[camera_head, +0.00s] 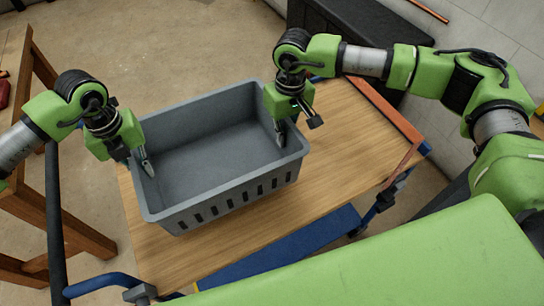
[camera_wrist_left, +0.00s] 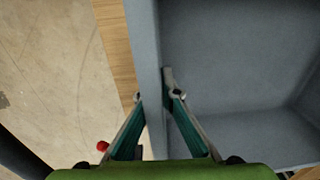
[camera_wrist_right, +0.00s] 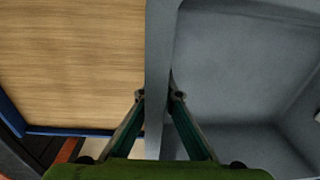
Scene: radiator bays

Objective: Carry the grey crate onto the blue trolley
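The grey crate (camera_head: 232,188) is an open, empty box with slots along its near side. It sits over the wooden deck of the blue trolley (camera_head: 330,150); whether its base touches the deck is hard to tell. My left gripper (camera_head: 145,163) straddles the crate's left wall, which also shows between its fingers in the left wrist view (camera_wrist_left: 157,97). My right gripper (camera_head: 281,132) straddles the right wall, seen between its fingers in the right wrist view (camera_wrist_right: 159,96). Both grippers look closed on the walls, with one finger inside and one outside.
A wooden table (camera_head: 60,215) stands at the left, close to the trolley. A dark bench or case (camera_head: 365,25) stands behind along the pale wall. Bare deck lies right of the crate. Open floor (camera_head: 170,45) lies behind it.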

